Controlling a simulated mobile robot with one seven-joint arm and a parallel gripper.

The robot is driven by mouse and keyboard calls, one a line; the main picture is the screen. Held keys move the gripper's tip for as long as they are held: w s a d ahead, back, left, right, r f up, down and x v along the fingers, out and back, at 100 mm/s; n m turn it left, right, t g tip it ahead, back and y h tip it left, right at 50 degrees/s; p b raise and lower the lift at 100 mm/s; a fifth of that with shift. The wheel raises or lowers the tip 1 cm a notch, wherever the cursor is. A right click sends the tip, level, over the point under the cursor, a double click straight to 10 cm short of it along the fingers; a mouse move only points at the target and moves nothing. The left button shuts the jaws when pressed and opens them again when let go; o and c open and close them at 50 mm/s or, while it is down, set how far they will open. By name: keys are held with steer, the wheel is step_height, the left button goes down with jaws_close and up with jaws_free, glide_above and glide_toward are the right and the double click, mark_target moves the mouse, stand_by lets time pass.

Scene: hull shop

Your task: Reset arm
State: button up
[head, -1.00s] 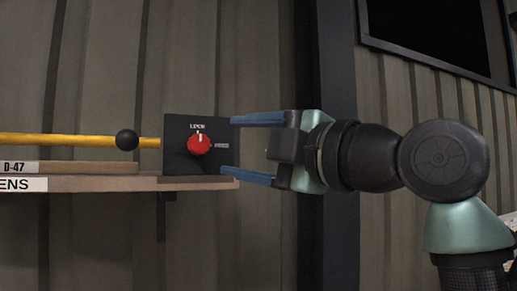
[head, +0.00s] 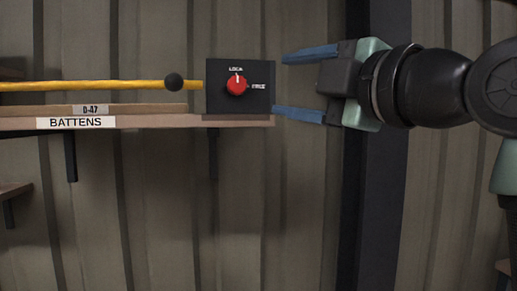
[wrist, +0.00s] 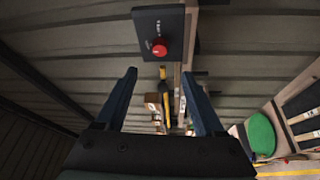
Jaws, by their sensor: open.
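My gripper (head: 298,84) is open and empty, its two blue fingers spread apart and pointing left in the head view. The knob's mark points up toward the "LOCK" label. In the wrist view, the open fingers (wrist: 164,100) frame a gap, with the black box (wrist: 147,26) and red knob (wrist: 159,48) beyond them.
The box stands at the right end of a wooden shelf (head: 180,121) labelled "BATTENS" (head: 76,122). A dark post (head: 372,190) stands behind my gripper. A green round thing (wrist: 261,133) shows in the wrist view.

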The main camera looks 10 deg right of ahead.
steer(key=s+a+f+m+t+h, duration=0.2)
steer(key=a+m+t, duration=0.3)
steer(key=a+m, duration=0.3)
steer(key=s+a+m+t+h+p, duration=0.1)
steer(key=s+m+t+h, duration=0.4)
steer(key=s+m, duration=0.7)
steer(key=shift+a+f+m+h, duration=0.2)
steer(key=shift+a+m+h, duration=0.3)
steer(key=shift+a+h, duration=0.15)
